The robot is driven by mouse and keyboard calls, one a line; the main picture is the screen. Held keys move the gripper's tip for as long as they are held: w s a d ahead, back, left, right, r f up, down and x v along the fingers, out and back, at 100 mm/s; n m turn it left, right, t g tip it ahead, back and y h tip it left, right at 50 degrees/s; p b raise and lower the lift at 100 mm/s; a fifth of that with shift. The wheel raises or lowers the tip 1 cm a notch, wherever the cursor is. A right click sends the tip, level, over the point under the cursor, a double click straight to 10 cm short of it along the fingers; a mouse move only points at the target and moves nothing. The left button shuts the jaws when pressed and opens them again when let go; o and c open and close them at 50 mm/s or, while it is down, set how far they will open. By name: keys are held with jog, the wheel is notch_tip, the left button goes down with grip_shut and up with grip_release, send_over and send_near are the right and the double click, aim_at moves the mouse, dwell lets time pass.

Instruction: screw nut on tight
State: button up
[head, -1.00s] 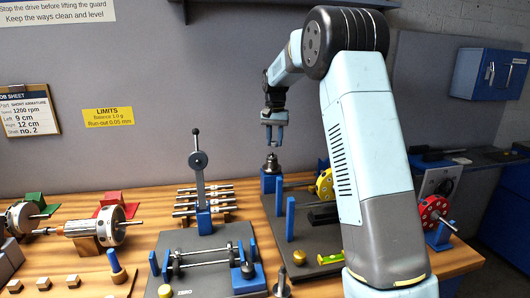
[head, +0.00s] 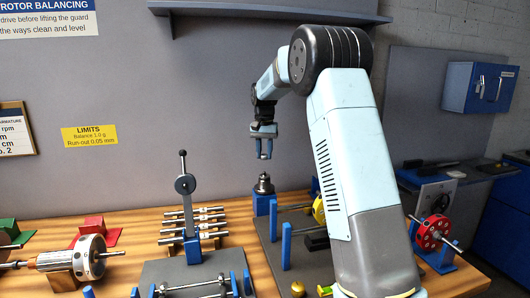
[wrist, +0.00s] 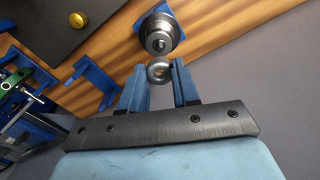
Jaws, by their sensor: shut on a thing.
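My gripper (head: 264,155) points down above a dark metal fitting with a stepped top (head: 264,184), which stands on a blue block (head: 263,205). A small gap shows between the fingertips and the fitting. In the wrist view, my gripper (wrist: 159,80) has its two blue fingers on either side of a small, rounded, shiny metal nut (wrist: 158,73) and is shut on it. The fitting (wrist: 160,36) shows just beyond the nut, nearly in line with it.
A lever on a blue base (head: 192,250) stands left of the fitting, near several metal shafts (head: 207,215). Blue posts (head: 286,245) and a yellow disc (head: 319,210) are close on the right. A red disc (head: 433,232) stands farther right. Air around my gripper is clear.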

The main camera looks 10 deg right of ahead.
jog(key=shift+f, duration=2.55)
jog(key=n, duration=0.5)
jog(key=shift+n, duration=0.3)
jog(key=n, duration=1.2)
jog(key=shift+a, duration=0.1)
jog(key=shift+n, duration=0.4)
